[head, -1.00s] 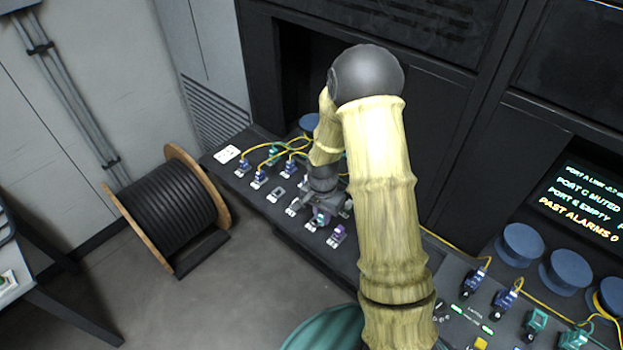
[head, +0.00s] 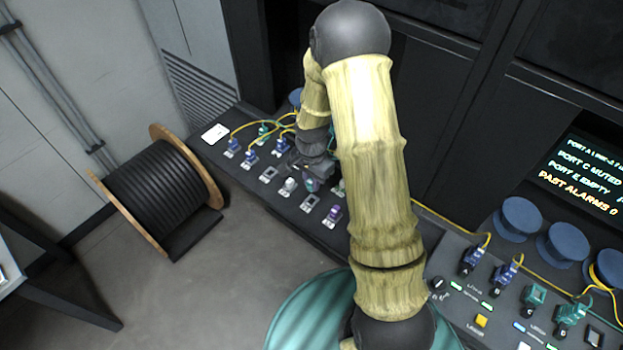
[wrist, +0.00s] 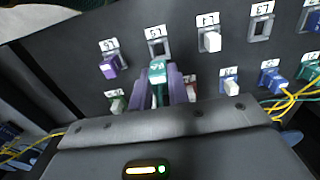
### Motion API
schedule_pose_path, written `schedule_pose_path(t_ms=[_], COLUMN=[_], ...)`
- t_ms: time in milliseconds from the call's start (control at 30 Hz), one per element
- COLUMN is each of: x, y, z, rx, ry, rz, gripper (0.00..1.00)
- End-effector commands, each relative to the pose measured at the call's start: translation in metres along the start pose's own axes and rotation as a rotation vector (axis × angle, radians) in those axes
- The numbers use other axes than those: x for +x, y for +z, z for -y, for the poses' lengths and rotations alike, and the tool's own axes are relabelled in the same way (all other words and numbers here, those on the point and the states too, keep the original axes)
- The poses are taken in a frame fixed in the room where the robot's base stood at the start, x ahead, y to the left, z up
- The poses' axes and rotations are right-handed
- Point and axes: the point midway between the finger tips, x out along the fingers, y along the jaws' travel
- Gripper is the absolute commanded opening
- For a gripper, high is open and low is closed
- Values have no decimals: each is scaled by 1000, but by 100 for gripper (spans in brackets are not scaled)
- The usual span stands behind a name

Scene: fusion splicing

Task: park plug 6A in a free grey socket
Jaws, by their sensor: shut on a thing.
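My gripper (wrist: 163,88) is shut on a green plug (wrist: 157,73) with a pale label on its top; I read the label as 6A, though it is small. The plug is upright between the two purple fingers. In the wrist view it shows just below the empty grey socket L5 (wrist: 157,48), apart from it. That socket is also visible in the head view (head: 310,203), in front of my gripper (head: 313,182). Another empty grey socket, L3 (wrist: 260,29), is to the right. A white plug (wrist: 210,41) fills L4 between them.
A purple plug (wrist: 111,65) sits left of L5. A cable reel (head: 160,195) is on the floor, left of the console.

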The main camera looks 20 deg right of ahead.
Motion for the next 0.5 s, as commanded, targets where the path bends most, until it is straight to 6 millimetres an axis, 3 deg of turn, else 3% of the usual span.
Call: schedule_pose_path(t_ms=[500], x=[45], y=[0], z=[0], rx=[-4], ry=[0], rz=[0], gripper=[0])
